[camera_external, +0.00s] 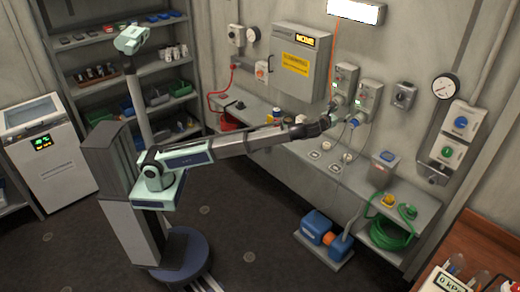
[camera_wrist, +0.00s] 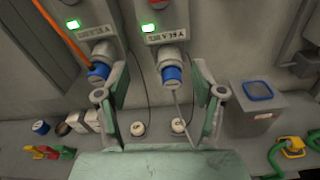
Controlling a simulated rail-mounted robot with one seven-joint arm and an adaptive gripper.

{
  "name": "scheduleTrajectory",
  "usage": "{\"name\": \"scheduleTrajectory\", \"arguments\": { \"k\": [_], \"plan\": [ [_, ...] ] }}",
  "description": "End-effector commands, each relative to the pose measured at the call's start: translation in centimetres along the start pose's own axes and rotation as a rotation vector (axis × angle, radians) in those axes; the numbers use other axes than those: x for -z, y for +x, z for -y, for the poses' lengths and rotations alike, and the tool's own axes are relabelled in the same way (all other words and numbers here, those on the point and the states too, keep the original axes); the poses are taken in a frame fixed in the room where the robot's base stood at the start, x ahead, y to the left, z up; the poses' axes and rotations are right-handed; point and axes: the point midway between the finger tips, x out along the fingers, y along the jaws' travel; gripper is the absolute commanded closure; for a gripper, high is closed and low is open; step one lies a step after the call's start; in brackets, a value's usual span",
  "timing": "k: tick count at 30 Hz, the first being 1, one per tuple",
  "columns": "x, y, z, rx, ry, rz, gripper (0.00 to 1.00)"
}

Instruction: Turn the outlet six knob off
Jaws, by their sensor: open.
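Two grey outlet boxes hang side by side on the wall, a left one (camera_external: 345,77) and a right one (camera_external: 368,94). I cannot read which is outlet six. In the wrist view each has a lit green display, left (camera_wrist: 73,24) and right (camera_wrist: 149,28). A red knob (camera_wrist: 158,4) shows at the top edge on the right box, partly cut off. A blue plug (camera_wrist: 172,75) sits in the right box's socket, another (camera_wrist: 98,72) in the left one's. My gripper (camera_wrist: 163,90) is open, its fingers apart on either side of the right plug; contact is unclear.
A grey shelf (camera_external: 300,138) runs below the boxes with small round items on it. A grey bin with a blue lid (camera_wrist: 258,91) stands to the right. Thin dark cables hang beside the plugs.

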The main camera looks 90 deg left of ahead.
Motion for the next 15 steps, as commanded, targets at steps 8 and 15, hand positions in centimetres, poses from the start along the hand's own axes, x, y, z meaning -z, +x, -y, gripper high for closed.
{"name": "scheduleTrajectory", "arguments": {
  "k": [8, 15],
  "plan": [
    [-3.9, 0.9, -0.4, -0.007, 0.069, 0.050, 0.32],
    [-4.1, 4.7, -0.3, -0.008, 0.068, 0.048, 0.32]
  ]
}}
